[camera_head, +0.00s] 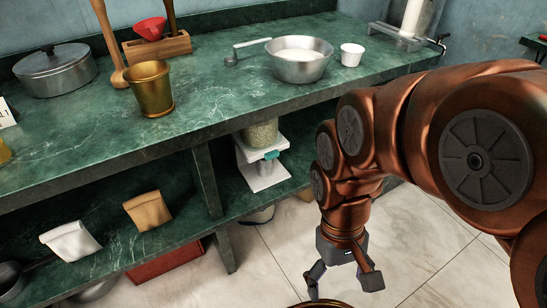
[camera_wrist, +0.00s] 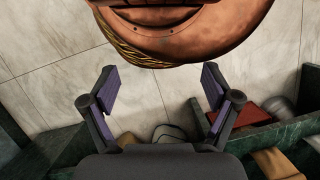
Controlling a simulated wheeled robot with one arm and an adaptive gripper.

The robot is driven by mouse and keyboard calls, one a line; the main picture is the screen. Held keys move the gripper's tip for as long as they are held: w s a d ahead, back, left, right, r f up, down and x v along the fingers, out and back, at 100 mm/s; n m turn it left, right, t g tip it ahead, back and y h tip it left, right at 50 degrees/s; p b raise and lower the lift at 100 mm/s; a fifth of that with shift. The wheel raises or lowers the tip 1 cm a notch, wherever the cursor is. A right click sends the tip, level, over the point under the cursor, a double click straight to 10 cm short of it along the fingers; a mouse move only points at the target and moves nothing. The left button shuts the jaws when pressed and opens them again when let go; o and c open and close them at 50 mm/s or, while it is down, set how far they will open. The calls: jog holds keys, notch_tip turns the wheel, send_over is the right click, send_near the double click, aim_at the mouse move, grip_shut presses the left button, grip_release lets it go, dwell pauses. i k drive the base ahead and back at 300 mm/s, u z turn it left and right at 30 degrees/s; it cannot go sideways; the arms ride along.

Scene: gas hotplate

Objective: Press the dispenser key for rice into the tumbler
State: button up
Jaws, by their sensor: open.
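The dispenser (camera_head: 250,160) stands on the lower shelf under the counter. It is white, with a grain-filled hopper (camera_head: 261,133) partly hidden by the counter edge. Its teal key (camera_head: 272,155) faces outward, above a white foot that looks bare. A brass cup shaped like a tumbler (camera_head: 152,90) stands upright on the counter, left of and above the dispenser. My gripper (camera_head: 342,276) hangs low over the floor, right of and apart from the dispenser. It is open and empty; both fingers (camera_wrist: 160,85) show spread in the wrist view, where I cannot make out the key or cup.
The green counter (camera_head: 215,105) also holds a lidded pot (camera_head: 55,72), a wooden rack (camera_head: 158,48), a metal bowl (camera_head: 299,68) and a white cup (camera_head: 351,54). Two cloth bags (camera_head: 148,211) (camera_head: 71,243) lie on the lower shelf. A shelf post (camera_head: 207,180) stands left of the dispenser.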

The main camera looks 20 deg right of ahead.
aim_at(275, 153)
jog(key=z, duration=1.55)
jog(key=k, duration=1.15)
jog(key=u, duration=1.6)
jog(key=i, duration=0.5)
